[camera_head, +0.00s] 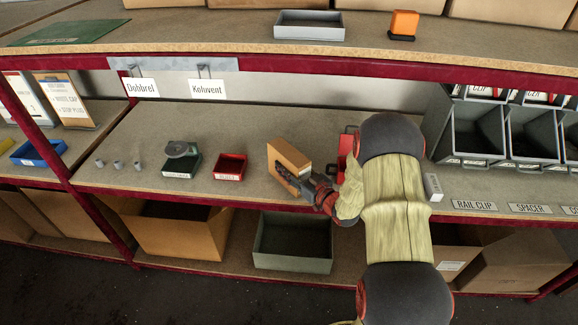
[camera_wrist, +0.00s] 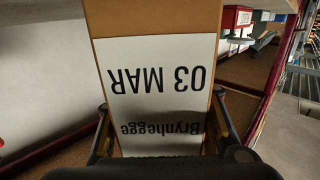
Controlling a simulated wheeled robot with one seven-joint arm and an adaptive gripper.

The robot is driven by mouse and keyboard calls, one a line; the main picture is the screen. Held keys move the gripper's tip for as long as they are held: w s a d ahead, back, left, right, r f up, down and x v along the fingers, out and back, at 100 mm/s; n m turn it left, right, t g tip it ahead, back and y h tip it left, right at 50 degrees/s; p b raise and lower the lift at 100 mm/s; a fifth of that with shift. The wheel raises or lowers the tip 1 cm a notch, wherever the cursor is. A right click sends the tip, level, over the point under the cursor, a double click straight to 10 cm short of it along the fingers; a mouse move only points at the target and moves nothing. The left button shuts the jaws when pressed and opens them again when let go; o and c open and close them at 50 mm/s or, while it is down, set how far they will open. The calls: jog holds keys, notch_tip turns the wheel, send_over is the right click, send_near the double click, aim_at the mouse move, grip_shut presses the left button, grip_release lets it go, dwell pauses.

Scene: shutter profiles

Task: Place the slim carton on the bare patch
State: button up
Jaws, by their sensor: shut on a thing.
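A slim tan carton (camera_head: 289,154) is in my gripper (camera_head: 292,178) at the middle shelf. My gripper is shut on it from the front. Whether the carton touches the board or hangs just above it, I cannot tell. In the wrist view the carton (camera_wrist: 150,18) fills the centre, with a white label reading "03 MAR" and "Brynhegge" upside down. The fingers of my gripper (camera_wrist: 162,118) lie along both its sides. Bare shelf board (camera_head: 245,130) shows left of and behind the carton. No marked patch stands out, and my arm hides part of the shelf.
A red bin (camera_head: 230,166) and a green tray with a round grey piece (camera_head: 181,158) stand left of the carton. Small grey cylinders (camera_head: 118,164) are farther left. A red item (camera_head: 346,148) is close right, partly behind my arm. Grey bins (camera_head: 474,135) stand farther right.

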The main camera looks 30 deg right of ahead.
aim_at(305, 178)
jog(key=o, duration=1.5)
jog(key=shift+f, duration=0.1)
jog(key=shift+s+d+p, duration=0.1)
jog(key=shift+s+p, duration=0.2)
jog(key=s, duration=0.3)
jog(key=s+d+p, duration=0.1)
jog(key=s, duration=0.3)
jog(key=s+d+p, duration=0.1)
jog(key=s, duration=0.3)
jog(key=shift+r, duration=0.2)
jog(key=shift+s, duration=0.15)
